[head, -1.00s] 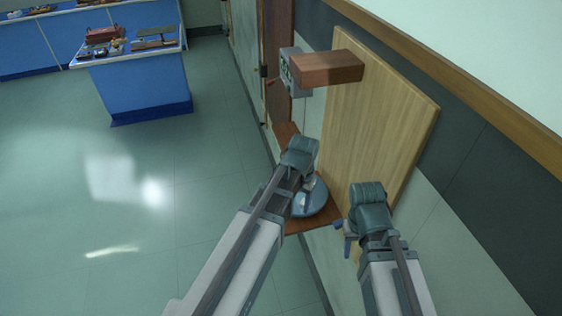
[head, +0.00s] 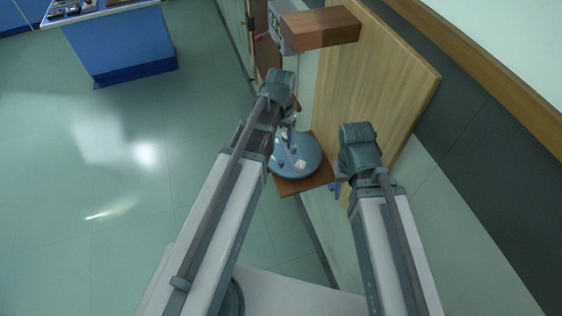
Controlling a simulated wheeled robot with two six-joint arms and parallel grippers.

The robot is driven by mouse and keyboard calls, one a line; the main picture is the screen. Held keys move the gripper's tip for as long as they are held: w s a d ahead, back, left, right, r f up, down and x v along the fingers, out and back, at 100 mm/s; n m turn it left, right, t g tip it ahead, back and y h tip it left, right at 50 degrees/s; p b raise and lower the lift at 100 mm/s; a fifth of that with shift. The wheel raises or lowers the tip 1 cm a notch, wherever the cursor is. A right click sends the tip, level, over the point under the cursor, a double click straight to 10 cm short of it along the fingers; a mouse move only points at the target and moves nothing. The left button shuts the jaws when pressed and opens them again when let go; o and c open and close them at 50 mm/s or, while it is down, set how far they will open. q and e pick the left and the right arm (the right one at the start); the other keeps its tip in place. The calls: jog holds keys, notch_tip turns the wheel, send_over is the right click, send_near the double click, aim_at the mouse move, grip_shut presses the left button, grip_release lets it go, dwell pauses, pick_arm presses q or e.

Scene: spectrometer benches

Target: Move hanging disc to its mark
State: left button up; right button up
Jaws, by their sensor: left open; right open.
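A round blue-grey disc (head: 300,152) with a small pale patch on its top lies level over a brown wooden shelf (head: 304,184). I cannot tell whether it touches the shelf, and no wire shows clearly. A brown wooden block (head: 318,28) juts out above, from a pale wooden board (head: 385,75). My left gripper (head: 290,122) is open at the disc's far left side, and its arm covers part of the disc's left edge. My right gripper (head: 338,188) is open at the right of the shelf, mostly hidden behind its own wrist. No mark can be clearly told.
A grey box (head: 284,38) with a red lever is beside the block. The wall with a wooden rail (head: 490,75) closes off the right side. A blue bench (head: 120,45) stands far left, with open floor (head: 100,210) between.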

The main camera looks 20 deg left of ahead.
aim_at(281, 161)
pick_arm(q)
notch_tip(281, 161, down, 11)
jog(key=b, duration=1)
jog(key=shift+f, duration=0.15)
grip_shut()
dwell(0.7)
